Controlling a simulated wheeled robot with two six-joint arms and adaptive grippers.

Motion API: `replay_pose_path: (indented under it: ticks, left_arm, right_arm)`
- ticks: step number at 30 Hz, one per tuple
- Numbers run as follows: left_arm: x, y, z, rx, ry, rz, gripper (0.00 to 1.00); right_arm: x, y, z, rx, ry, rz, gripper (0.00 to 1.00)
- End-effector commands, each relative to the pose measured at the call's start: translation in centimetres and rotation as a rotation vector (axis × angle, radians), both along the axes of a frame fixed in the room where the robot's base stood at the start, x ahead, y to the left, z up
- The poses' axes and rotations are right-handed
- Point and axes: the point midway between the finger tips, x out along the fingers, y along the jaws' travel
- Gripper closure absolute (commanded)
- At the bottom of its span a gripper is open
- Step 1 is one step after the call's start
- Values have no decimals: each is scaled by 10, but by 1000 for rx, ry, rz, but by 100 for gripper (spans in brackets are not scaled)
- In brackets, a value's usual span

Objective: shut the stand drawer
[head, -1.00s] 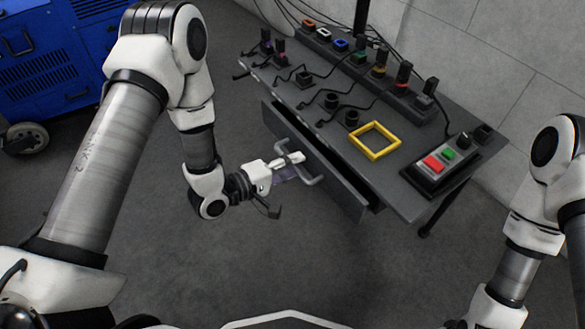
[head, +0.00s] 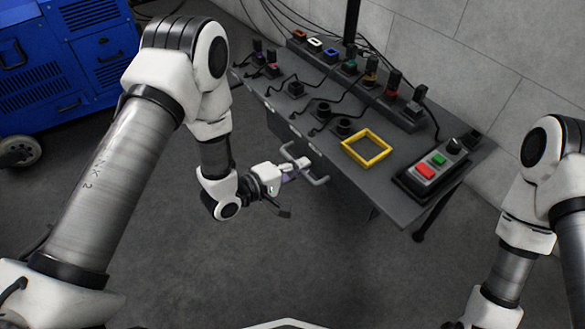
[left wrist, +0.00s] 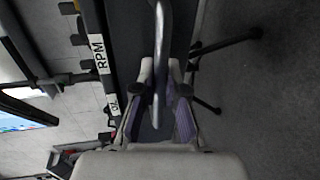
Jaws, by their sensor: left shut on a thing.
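The stand drawer's dark front (head: 346,188) sits close under the edge of the stand's tabletop in the head view, with no clear gap visible above it. Its grey bar handle (head: 319,180) sticks out from the front. My left gripper (head: 298,171) is at the handle, shut on it. In the left wrist view the handle (left wrist: 163,45) runs between the two purple-padded fingers of the left gripper (left wrist: 160,112). My right arm shows at the right of the head view, but its gripper is out of frame.
The stand's tabletop (head: 390,200) carries a yellow square frame (head: 366,148), a button box (head: 432,170) with red and green buttons, and several plugs and cables. A blue wheeled cabinet (head: 70,70) stands at the back left. The floor before the stand is clear.

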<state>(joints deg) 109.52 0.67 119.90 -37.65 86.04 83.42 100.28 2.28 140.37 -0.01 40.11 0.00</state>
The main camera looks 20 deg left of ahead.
Motion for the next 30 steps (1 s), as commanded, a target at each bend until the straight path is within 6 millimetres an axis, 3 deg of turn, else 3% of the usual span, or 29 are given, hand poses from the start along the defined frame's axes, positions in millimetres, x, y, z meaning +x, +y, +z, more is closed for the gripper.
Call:
replay_pose_path:
  ticks: [4,5,6,19,30]
  left_arm:
    - [2,0,1,1,-7,-1,100]
    - [2,0,1,0,-8,-1,79]
    - [2,0,1,0,-8,-1,64]
    - [-7,8,3,0,-4,4,63]
    - [-74,61,21,-4,-3,6,63]
  right_arm:
    - [0,0,-1,0,0,0,0]
    - [0,0,-1,0,0,0,0]
    - [0,0,-1,0,0,0,0]
    - [0,0,0,0,0,0,0]
    - [0,0,0,0,0,0,0]
